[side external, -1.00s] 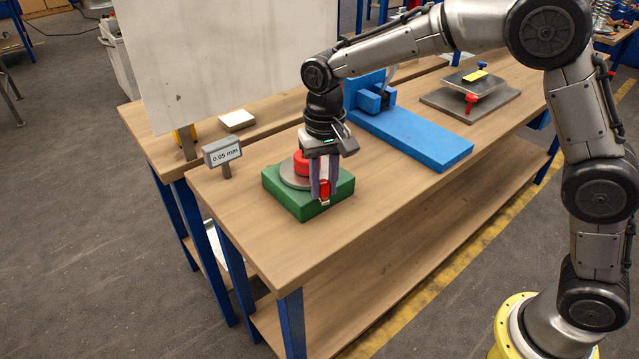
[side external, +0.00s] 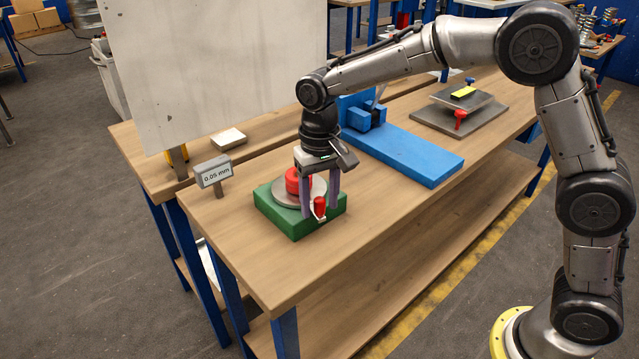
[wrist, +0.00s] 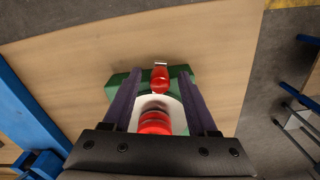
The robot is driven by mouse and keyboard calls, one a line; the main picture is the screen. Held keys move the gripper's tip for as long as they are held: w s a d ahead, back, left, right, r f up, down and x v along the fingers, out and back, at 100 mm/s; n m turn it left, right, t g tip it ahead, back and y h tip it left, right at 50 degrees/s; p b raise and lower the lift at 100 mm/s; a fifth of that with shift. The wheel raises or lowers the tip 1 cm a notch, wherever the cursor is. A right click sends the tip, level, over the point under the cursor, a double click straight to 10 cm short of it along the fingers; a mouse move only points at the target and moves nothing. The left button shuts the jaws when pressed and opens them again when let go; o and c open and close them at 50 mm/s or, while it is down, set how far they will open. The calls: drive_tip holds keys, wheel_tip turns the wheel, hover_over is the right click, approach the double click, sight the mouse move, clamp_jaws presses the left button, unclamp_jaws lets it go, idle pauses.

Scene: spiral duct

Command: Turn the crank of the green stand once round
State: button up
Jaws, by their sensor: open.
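The green stand (side external: 296,228) sits on the wooden bench and carries a grey disc (side external: 318,184) with a red knob (side external: 292,182). A red upright crank handle (side external: 320,207) stands at the stand's front edge. My gripper (side external: 320,212) points down with its two purple fingers spread wide, one on each side of the handle. In the wrist view the handle (wrist: 160,77) shows between the tips of my gripper (wrist: 158,76), with a gap on both sides. The red knob (wrist: 155,122) shows nearer the palm. The crank's arm is mostly hidden.
A grey sign reading 0.05 mm (side external: 213,172) stands left of the stand. A long blue fixture (side external: 415,152) lies to the right, with a grey plate (side external: 480,120) beyond it. A large pale panel (side external: 210,70) rises behind. The bench in front is clear.

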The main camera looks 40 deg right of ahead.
wheel_tip(320, 180, up, 14)
drive_tip(key=shift+f, duration=0.15)
idle(0.4)
drive_tip(key=s+d+r+t, duration=0.2)
drive_tip(key=s+d+r, duration=0.25)
drive_tip(key=s, duration=0.35)
drive_tip(key=s+d+r+t, duration=0.1)
drive_tip(key=s+d+r, duration=0.2)
drive_tip(key=s+d, duration=0.35)
drive_tip(key=s+d+f+n+t, duration=0.1)
drive_tip(key=s+f+n+t, duration=0.1)
drive_tip(key=s+f, duration=1)
drive_tip(key=shift+s+d+n+t, duration=0.2)
drive_tip(key=shift+s+n+t, duration=0.1)
drive_tip(key=shift+n, duration=0.1)
